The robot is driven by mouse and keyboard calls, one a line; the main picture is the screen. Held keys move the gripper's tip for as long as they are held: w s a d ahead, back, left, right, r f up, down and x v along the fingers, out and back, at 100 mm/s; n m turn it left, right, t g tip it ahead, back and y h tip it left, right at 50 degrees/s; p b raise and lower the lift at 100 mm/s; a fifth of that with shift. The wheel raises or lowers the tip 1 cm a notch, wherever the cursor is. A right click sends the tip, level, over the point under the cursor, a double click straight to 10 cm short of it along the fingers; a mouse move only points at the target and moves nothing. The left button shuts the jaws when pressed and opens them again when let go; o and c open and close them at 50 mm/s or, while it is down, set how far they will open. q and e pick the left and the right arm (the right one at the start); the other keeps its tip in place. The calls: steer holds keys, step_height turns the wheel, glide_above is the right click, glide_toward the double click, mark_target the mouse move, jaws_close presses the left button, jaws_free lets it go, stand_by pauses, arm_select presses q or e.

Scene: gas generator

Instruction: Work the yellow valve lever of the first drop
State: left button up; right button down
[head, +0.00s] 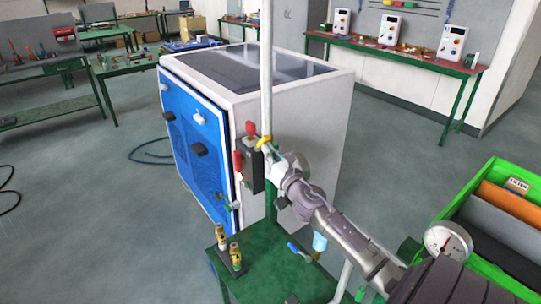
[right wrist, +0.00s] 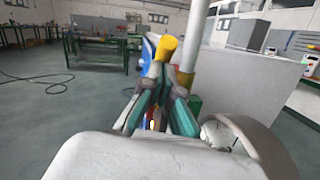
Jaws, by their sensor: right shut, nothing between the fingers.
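The yellow valve lever (head: 264,141) is on the upright white pipe (head: 267,75), in front of the white and blue cabinet. My right arm reaches in from the lower right, and its gripper (head: 273,152) is at the lever. In the right wrist view the yellow lever (right wrist: 167,47) shows just beyond the tips of my right gripper (right wrist: 163,76). The fingers are shut with nothing between them. I cannot tell whether the tips touch the lever. The gripper hides part of the valve in the head view. My left gripper is not in view.
The cabinet (head: 310,125) stands just behind the pipe. A green cart (head: 290,270) with brass fittings (head: 235,252) is below. A pressure gauge (head: 448,242) and a green crate (head: 455,202) are at the right. Open floor lies at the left.

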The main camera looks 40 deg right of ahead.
mark_target(266, 141)
steer(key=w+r, duration=0.1)
steer(key=r+p, duration=0.1)
steer(key=r, duration=0.1)
steer(key=shift+w+d+p, duration=0.15)
steer(key=shift+w+p, duration=0.15)
steer(key=shift+w, duration=0.1)
steer(key=shift+w+d+r+p, duration=0.1)
steer(key=shift+w+r+p, duration=0.2)
steer(key=shift+w+r, duration=0.6)
steer(key=shift+w, duration=0.75)
steer(key=shift+d+r, duration=0.1)
steer(key=shift+r, duration=0.05)
